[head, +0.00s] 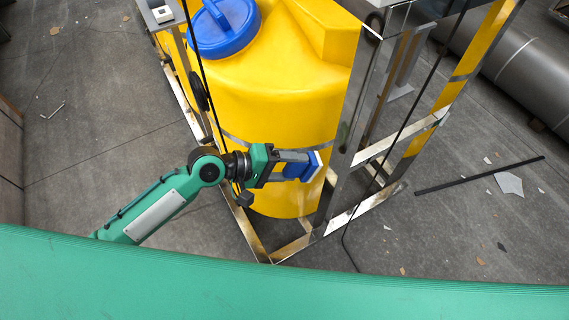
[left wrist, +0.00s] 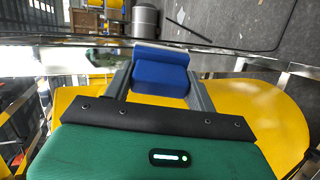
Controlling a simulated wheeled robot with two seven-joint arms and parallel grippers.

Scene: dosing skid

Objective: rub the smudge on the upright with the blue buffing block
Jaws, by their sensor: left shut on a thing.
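My left gripper (head: 299,168) is shut on the blue buffing block (head: 306,171). It holds the block in front of the yellow tank, with the block's pale face turned right toward the upright (head: 347,124). The upright is a shiny metal post of the skid frame. A small gap seems to show between block and post; contact is hard to judge. A dark patch (head: 342,134) on the post may be the smudge or a reflection. In the left wrist view the block (left wrist: 160,75) sits between both fingers, beside a shiny metal bar (left wrist: 75,60). My right gripper is not in view.
The yellow tank (head: 275,110) with its blue lid (head: 222,27) stands inside the metal frame. Black cables (head: 398,135) hang near the post. A dark rod (head: 480,175) and scraps lie on the floor at right. A grey cylinder (head: 515,60) lies at the upper right.

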